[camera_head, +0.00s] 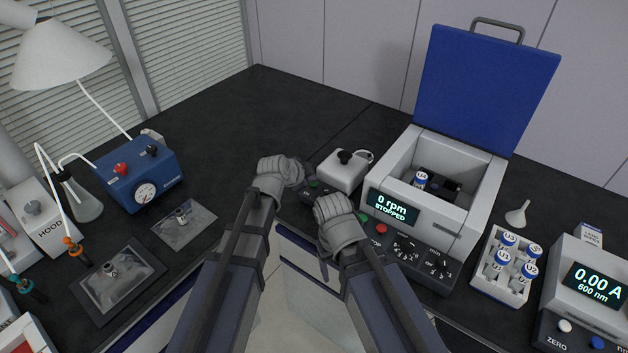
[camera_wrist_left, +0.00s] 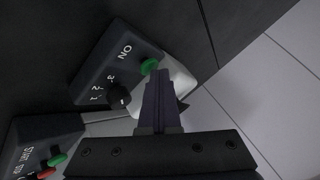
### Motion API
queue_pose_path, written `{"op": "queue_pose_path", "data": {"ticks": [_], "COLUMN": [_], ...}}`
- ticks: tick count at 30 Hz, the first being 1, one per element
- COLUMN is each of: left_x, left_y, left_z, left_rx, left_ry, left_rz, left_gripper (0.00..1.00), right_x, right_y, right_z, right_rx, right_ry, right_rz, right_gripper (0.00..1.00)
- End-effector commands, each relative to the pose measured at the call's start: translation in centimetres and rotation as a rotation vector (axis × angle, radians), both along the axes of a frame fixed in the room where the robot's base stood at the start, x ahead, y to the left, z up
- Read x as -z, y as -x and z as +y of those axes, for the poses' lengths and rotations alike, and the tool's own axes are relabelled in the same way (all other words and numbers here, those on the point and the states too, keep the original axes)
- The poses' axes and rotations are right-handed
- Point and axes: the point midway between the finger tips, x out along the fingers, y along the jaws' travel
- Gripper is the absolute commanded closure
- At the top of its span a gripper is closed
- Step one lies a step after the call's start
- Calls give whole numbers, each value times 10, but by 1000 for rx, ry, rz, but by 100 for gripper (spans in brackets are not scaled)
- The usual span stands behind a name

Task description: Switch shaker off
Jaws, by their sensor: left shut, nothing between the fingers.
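The shaker (camera_head: 340,174) is a small white box with a black cup on top, left of the centrifuge. Its dark front panel is partly hidden by my arms in the head view. In the left wrist view, the panel (camera_wrist_left: 100,70) shows the word ON, a green button (camera_wrist_left: 149,66) and a black numbered knob (camera_wrist_left: 119,96). My left gripper (camera_wrist_left: 157,82) is shut and empty, its tips right by the green button; I cannot tell whether they touch it. My right gripper (camera_head: 338,212) is in front of the shaker, its fingers hidden.
The centrifuge (camera_head: 478,170) stands right of the shaker, lid up, reading 0 rpm STOPPED. A tube rack (camera_head: 503,265) and a photometer (camera_head: 590,285) are further right. A blue pump (camera_head: 138,172) and bagged samples (camera_head: 110,283) are left. The bench behind the shaker is clear.

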Motion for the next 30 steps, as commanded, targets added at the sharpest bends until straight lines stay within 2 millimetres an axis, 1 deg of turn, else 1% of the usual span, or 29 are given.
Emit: {"op": "queue_pose_path", "data": {"ticks": [10,23,26,30], "left_x": [-18,-21,-27,-40], "left_y": [0,0,0,0], "left_z": [0,0,0,0], "left_rx": [1,0,0,0], "left_ry": [0,0,0,0], "left_rz": [1,0,0,0], "left_gripper": [100,100,100,100], "right_x": [-19,-21,-27,-40], "right_y": [0,0,0,0], "right_z": [0,0,0,0], "right_rx": [0,0,0,0], "right_ry": [0,0,0,0], "right_rz": [0,0,0,0], "right_gripper": [29,29,29,29]}}
